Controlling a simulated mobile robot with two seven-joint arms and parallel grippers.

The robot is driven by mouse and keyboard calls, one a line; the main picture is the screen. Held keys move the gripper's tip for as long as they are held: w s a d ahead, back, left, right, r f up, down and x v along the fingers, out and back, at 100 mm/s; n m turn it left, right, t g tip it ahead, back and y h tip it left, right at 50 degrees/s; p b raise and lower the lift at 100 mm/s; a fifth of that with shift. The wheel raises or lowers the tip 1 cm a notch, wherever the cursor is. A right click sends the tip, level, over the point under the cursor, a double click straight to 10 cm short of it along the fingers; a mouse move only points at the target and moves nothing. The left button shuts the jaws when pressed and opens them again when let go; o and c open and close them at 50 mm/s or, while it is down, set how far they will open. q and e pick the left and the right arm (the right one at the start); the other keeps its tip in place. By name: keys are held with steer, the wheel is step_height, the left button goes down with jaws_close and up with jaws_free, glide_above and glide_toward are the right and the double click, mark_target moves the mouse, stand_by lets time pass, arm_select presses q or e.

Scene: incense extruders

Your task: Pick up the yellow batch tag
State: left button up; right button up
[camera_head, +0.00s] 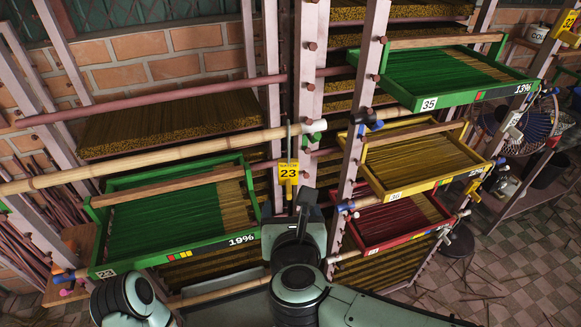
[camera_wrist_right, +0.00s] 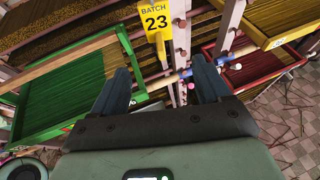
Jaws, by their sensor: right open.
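The yellow batch tag (camera_head: 288,172), marked "BATCH 23", hangs upright from a hook on the bamboo pole in the middle of the head view. It also shows in the right wrist view (camera_wrist_right: 155,20) at the top, with its narrow lower stem pointing down between the fingers. My right gripper (camera_head: 297,203) is open and empty, just below the tag in the head view. In the right wrist view its two fingers (camera_wrist_right: 163,80) are spread apart, with the tag beyond them. I cannot tell the exact gap. My left gripper is not in view.
A green tray (camera_head: 165,252) marked 19% is left of my right gripper. A yellow tray (camera_head: 430,188), a red tray (camera_head: 395,243) and a green tray (camera_head: 460,100) are at right. The bamboo pole (camera_head: 130,166) and rack posts (camera_head: 355,130) stand close around the tag.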

mark_target(289, 187)
steer(key=x, duration=0.4)
steer(key=shift+w, duration=0.15)
steer(key=x, duration=0.1)
steer(key=p+x, duration=0.1)
steer(key=x, duration=0.2)
steer(key=shift+w+r+p, duration=0.2)
steer(key=shift+w+p, duration=0.1)
steer(key=shift+w, duration=0.05)
steer(key=shift+w+f, duration=0.2)
steer(key=shift+w, duration=0.15)
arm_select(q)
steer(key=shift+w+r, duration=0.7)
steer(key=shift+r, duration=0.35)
arm_select(e)
steer(key=shift+s, duration=0.1)
steer(key=shift+c, duration=0.3)
steer(key=c, duration=1.1)
steer(key=shift+r, duration=0.1)
